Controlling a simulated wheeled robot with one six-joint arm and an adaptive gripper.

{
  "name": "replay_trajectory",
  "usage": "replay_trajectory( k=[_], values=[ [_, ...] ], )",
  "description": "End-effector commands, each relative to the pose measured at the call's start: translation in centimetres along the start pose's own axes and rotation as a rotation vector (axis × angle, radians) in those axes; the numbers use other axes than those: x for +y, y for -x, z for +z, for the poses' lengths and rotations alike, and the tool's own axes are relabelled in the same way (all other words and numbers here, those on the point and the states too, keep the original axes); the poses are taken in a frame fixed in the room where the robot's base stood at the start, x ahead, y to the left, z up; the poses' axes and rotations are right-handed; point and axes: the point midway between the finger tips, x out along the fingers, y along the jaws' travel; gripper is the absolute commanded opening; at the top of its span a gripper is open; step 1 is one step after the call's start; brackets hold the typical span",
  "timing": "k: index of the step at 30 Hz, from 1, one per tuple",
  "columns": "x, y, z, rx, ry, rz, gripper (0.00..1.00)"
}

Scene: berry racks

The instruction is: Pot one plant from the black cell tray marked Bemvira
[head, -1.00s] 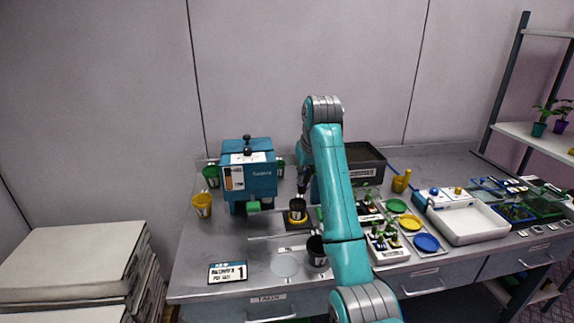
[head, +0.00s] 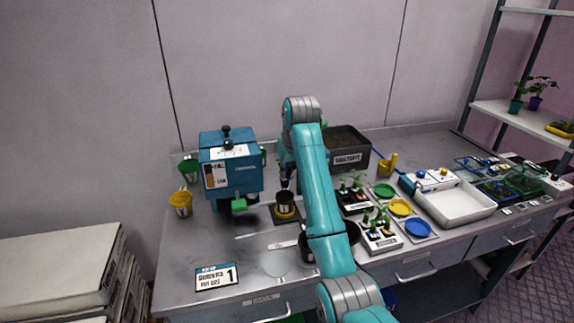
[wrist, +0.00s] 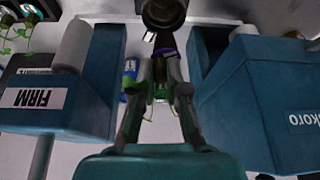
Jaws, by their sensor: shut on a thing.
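My gripper (head: 287,180) hangs just above a black pot (head: 285,199) with a yellow base, standing on a dark square pad. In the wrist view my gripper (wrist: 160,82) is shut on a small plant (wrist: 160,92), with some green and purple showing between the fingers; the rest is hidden. A black round pot (wrist: 163,12) shows beyond the fingertips. A black cell tray (head: 358,209) with several seedlings stands right of my arm; its label is too small to read. A white cell tray (head: 384,246) with seedlings stands nearer.
A blue machine (head: 232,170) stands left of the pot, close to my gripper. A substrate bin (head: 347,157) is behind my arm. Another black pot (head: 306,250) stands partly behind my arm. Coloured dishes (head: 400,208) lie right.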

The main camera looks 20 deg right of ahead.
Motion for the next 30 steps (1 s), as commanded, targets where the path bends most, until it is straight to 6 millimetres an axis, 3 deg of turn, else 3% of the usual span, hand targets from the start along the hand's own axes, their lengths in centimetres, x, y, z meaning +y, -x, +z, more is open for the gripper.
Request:
replay_trajectory(
  k=[30],
  values=[
    [0.0,-5.7,2.4,-0.001,0.0,0.0,0.0]
  ],
)
